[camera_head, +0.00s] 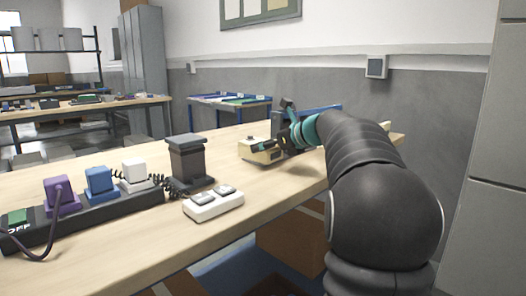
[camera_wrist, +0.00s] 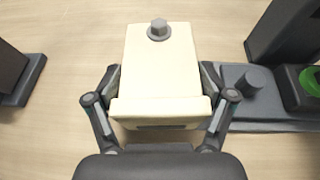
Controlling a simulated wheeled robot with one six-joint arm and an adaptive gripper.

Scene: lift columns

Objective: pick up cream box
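The cream box (camera_wrist: 160,75) is in the middle of the wrist view, with a grey knob on its top face and a wider lip at the edge nearer me. It also shows on the wooden table in the head view (camera_head: 256,153), partly hidden by my gripper (camera_head: 277,146). In the wrist view my gripper's (camera_wrist: 160,85) two fingers stand on either side of the box, very close to its sides. The lip hides part of the fingers, so I cannot tell whether they press on the box.
A dark device with a grey knob and green button (camera_wrist: 255,85) lies close right of the box in the wrist view. In the head view, a dark pillar (camera_head: 187,160), a white switch box (camera_head: 213,203) and a power strip (camera_head: 90,215) stand on the table (camera_head: 130,262).

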